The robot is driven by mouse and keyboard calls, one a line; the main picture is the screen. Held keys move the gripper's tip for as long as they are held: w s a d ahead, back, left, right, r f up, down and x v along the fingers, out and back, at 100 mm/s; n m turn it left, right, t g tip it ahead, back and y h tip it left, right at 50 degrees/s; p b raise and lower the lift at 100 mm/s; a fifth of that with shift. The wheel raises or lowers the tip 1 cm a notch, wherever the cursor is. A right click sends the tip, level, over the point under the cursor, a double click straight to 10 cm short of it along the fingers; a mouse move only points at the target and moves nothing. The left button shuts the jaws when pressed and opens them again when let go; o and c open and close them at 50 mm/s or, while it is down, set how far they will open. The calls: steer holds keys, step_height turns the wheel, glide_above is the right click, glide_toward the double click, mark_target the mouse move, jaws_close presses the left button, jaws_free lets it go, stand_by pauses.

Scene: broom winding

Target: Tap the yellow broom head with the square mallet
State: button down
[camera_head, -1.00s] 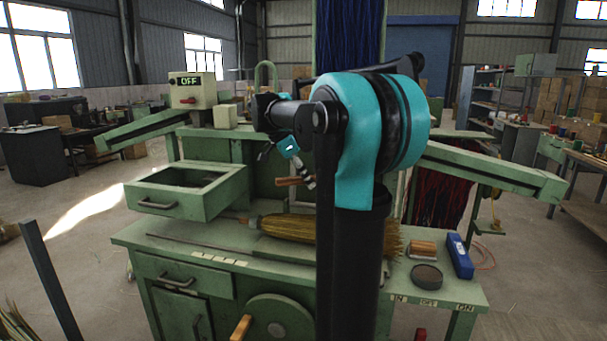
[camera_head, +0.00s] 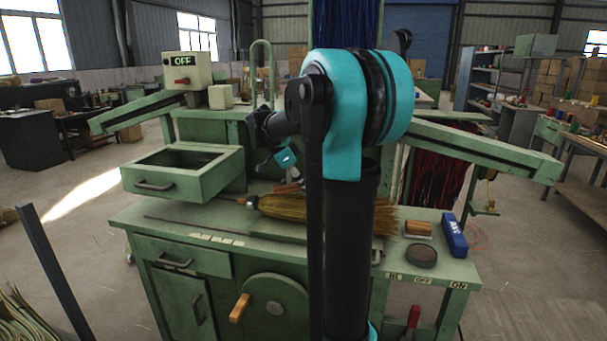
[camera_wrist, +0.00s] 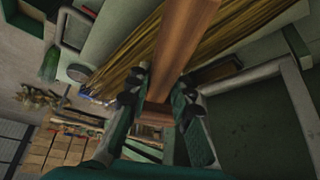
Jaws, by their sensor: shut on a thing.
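The yellow broom head (camera_head: 280,206) lies on the green bench, its bristles fanning to the right; my arm hides part of it. Its straw also crosses the wrist view (camera_wrist: 120,62). My gripper (camera_wrist: 157,92) is shut on a reddish-brown wooden piece (camera_wrist: 182,40), seemingly the square mallet. In the head view, my gripper (camera_head: 286,160) is partly hidden by my arm, and a bit of the mallet (camera_head: 288,188) shows just above the broom head. I cannot tell whether they touch.
An open green drawer (camera_head: 155,184) juts out at left, below a switch box (camera_head: 187,77) reading OFF. A brush (camera_head: 418,228), a dark round tin (camera_head: 421,255) and a blue box (camera_head: 454,236) stand at the bench's right end.

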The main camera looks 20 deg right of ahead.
step_height(320, 180, down, 3)
steer(key=shift+r, duration=3.15)
